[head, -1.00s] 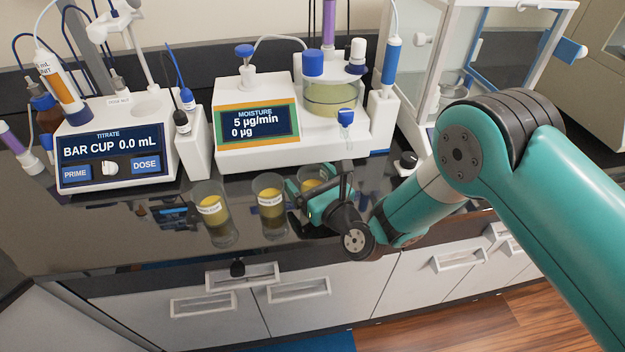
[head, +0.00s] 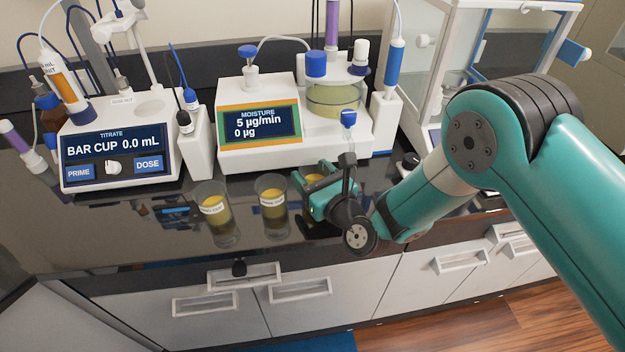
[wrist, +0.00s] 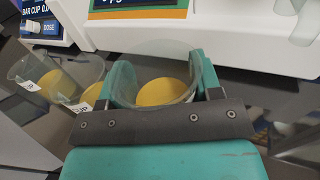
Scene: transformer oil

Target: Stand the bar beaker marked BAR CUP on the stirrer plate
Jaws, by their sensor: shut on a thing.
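A clear beaker with yellow liquid (wrist: 165,92) stands between my gripper's fingers. It is partly hidden behind my gripper (head: 325,185) in the head view, and its label is out of sight. My gripper (wrist: 163,85) is shut on this beaker, at or very near counter height. Two similar beakers stand to its left: a middle one (head: 272,198) and a left one (head: 213,208). Their labels are too small to read surely. The titrator (head: 118,145) shows BAR CUP 0.0 mL, and a pale round plate (head: 150,104) lies on its top, apparently the stirrer plate.
The moisture unit (head: 258,150) stands right behind the beakers, with a glass vessel (head: 335,100) on it. A white probe holder (head: 195,145) stands between the instruments. A dosing arm (head: 130,35) rises over the titrator. The dark counter is clear at front left.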

